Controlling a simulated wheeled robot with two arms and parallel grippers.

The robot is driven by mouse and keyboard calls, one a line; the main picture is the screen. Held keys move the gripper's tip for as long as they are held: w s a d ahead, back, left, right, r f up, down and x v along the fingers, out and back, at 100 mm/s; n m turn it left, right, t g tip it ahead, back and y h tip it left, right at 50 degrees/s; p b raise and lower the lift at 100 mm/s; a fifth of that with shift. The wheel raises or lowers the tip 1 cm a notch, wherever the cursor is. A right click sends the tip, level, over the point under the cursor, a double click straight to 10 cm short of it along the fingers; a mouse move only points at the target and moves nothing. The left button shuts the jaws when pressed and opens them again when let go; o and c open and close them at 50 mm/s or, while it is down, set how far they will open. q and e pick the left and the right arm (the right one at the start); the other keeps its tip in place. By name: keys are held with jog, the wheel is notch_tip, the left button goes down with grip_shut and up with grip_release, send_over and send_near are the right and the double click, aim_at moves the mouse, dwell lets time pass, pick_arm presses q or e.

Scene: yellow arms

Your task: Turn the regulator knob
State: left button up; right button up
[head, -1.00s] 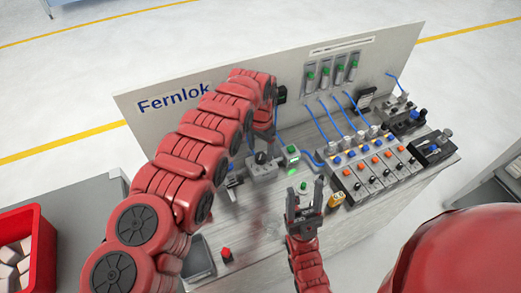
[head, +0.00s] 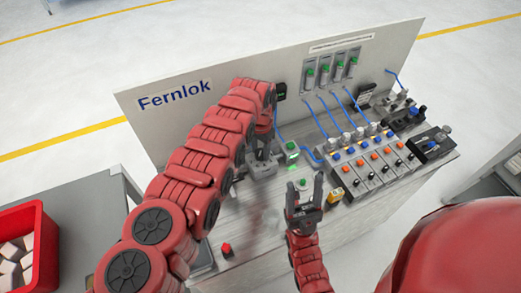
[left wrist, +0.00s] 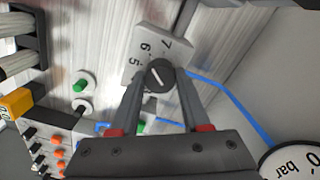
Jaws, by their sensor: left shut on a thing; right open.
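The regulator knob (left wrist: 159,75) is a dark round knob with a pale pointer line, on a grey block (left wrist: 148,43) marked 5, 6 and 7. In the left wrist view my left gripper (left wrist: 158,82) has its two fingers at either side of the knob, shut on it. In the head view my left gripper (head: 262,148) reaches down at the regulator (head: 262,168), and the arm and fingers hide most of the knob. My right gripper (head: 304,190) points up, open and empty, in front of the panel.
A gauge marked bar (left wrist: 292,160) is close by the left gripper. A red button (head: 226,249) is at the bench front.

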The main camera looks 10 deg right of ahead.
pick_arm(q)
grip_shut()
jog(key=shift+f+n+b, duration=0.15)
jog(key=shift+n+b, duration=0.25)
jog(key=shift+n, duration=0.5)
jog(key=n+b, duration=0.1)
jog(key=n, duration=0.1)
jog(key=shift+f+n+b, duration=0.1)
jog(key=shift+n+b, duration=0.2)
jog(key=shift+b, duration=0.05)
jog(key=shift+r+n+b, duration=0.2)
jog(key=shift+n+b, duration=0.15)
jog(key=shift+n, duration=0.25)
jog(key=o, duration=0.9)
grip_release()
